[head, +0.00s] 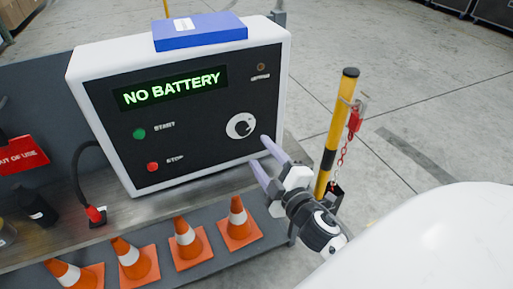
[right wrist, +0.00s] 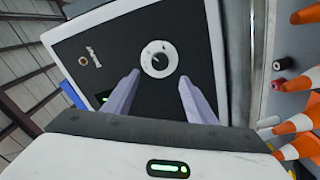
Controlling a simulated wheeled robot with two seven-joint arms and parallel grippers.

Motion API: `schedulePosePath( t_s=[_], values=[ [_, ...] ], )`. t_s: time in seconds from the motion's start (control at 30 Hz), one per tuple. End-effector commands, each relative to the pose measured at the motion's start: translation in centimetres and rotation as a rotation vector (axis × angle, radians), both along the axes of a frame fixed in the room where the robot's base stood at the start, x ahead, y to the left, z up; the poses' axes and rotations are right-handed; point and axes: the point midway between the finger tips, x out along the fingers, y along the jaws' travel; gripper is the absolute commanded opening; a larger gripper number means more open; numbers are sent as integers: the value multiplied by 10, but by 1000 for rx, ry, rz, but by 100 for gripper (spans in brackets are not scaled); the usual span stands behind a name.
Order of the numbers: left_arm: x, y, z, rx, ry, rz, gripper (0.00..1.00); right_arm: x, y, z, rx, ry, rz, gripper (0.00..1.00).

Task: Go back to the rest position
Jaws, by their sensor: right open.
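My right gripper (head: 262,157) is open and empty in front of the lower right part of a white machine (head: 76,75) with a dark front panel. Its two pale purple fingers point at the panel, a little below a round white dial (head: 240,125). In the right wrist view, the open fingers (right wrist: 155,98) stand on either side of the dial (right wrist: 158,59), with nothing between them. Whether the fingertips touch the panel I cannot tell. My left gripper is not in view.
The display (head: 172,88) reads "NO BATTERY". A blue box (head: 200,36) lies on top of the machine. Several orange cones (head: 187,240) stand on the shelf below. A yellow-black post (head: 336,130) with a red chain stands close to my right gripper. Open floor (head: 410,80) lies beyond.

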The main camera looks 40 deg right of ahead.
Motion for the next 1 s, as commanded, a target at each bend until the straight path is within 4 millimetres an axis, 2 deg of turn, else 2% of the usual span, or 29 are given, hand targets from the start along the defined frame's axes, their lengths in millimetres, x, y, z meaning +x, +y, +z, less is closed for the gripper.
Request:
schedulePosePath(
  t_s=[0.67, 0.77, 0.87, 1.0],
  values=[
    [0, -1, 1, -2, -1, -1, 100, -6, 2, -3, 14, 7, 1, 51],
    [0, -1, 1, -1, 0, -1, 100, -14, 12, -25, 109, 52, 5, 51],
    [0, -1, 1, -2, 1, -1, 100, -34, 37, -70, 307, 154, 7, 51],
    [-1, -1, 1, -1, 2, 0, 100, -81, 86, -139, 631, 348, -11, 51]
  ],
)
